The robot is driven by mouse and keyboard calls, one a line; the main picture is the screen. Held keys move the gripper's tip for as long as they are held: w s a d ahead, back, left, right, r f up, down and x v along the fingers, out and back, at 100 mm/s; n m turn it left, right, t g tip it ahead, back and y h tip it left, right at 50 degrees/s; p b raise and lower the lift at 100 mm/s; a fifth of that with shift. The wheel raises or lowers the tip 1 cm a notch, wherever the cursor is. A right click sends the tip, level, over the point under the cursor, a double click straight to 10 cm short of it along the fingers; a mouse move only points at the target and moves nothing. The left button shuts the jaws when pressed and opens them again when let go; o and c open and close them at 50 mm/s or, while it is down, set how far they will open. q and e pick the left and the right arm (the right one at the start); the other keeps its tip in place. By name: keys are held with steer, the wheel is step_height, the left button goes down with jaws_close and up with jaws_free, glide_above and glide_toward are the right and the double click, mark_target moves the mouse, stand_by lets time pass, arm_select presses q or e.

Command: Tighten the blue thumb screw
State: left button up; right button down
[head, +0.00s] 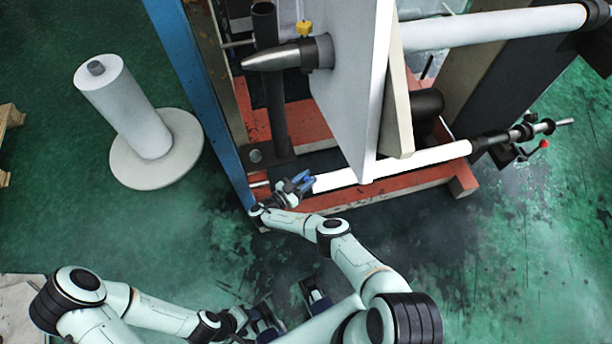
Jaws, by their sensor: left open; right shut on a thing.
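The blue thumb screw (307,185) is at the left end of the low white roller, near the foot of the machine. Only small blue parts of it show beside my fingers. My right gripper (297,184) reaches up to it from below in the head view and is shut on it. The exact finger contact is too small to make out. My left gripper (266,325) is open near the bottom edge of the view, well away from the screw. I see nothing between its fingers.
The low white roller (420,160) runs right from the screw above a red base frame (410,185). A blue upright (190,80) stands just left of my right gripper. A white roll on a round base (135,115) stands on the green floor at left.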

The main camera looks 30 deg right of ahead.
steer(key=shift+d+r, duration=0.15)
steer(key=c, duration=0.9)
jaws_free()
